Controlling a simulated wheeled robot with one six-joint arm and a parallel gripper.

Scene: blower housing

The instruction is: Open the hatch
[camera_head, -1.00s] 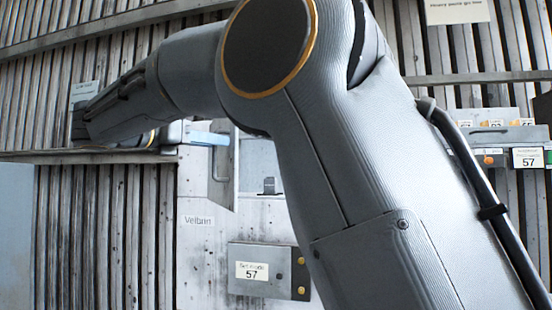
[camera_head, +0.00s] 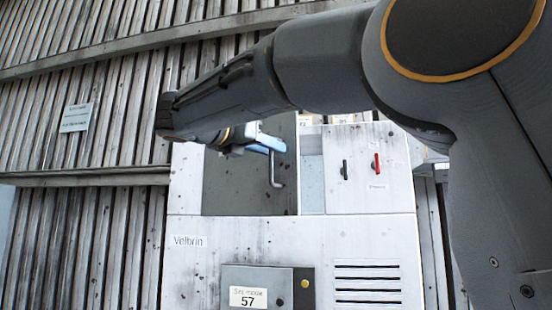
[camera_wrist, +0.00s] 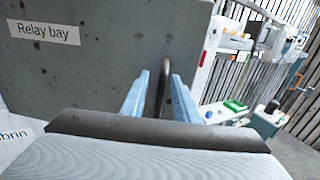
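The hatch (camera_head: 235,185) is a dark grey panel in the upper part of the white Velbrin housing (camera_head: 195,270). It also fills the left of the wrist view (camera_wrist: 85,80), with a "Relay bay" label. Its bar handle (camera_head: 276,175) stands near its right edge. My gripper (camera_head: 266,143) is at the upper part of this handle, which it partly hides. In the wrist view its blue fingers (camera_wrist: 160,88) stand apart, with the dark handle bar between them. A gap shows beside the bar. I cannot tell whether the hatch stands slightly ajar.
Right of the hatch are a pale recess (camera_head: 312,178) and a panel with a black switch (camera_head: 344,170) and a red switch (camera_head: 376,164). A grey box marked 57 (camera_head: 250,285) juts out below. My arm hides the upper right.

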